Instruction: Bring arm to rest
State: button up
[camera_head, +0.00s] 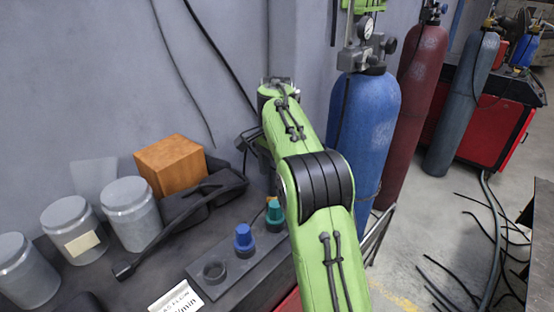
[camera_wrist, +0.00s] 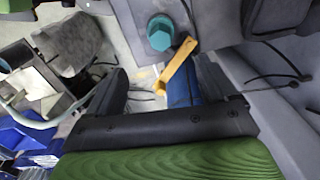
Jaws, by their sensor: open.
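My gripper (camera_wrist: 163,80) shows in the wrist view with its two dark fingers spread wide apart. It is open, and I see nothing held between them. A teal knob (camera_wrist: 160,32) and a yellow bar-shaped piece (camera_wrist: 177,66) show beyond the fingers; how far off they are is hard to tell. In the head view my green arm reaches up the middle of the picture toward the grey wall. The arm's far end is partly hidden behind its own links, and the fingertips are not clear there.
A bench holds grey canisters (camera_head: 129,207), an orange-brown block (camera_head: 170,166), a black tool (camera_head: 185,212), a blue knob (camera_head: 243,238) and a teal knob (camera_head: 275,214). Blue (camera_head: 367,125) and maroon (camera_head: 420,90) cylinders stand close right of my arm. Cables lie on the floor.

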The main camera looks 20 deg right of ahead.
notch_tip(320, 180, up, 3)
jog(key=shift+p, duration=0.35)
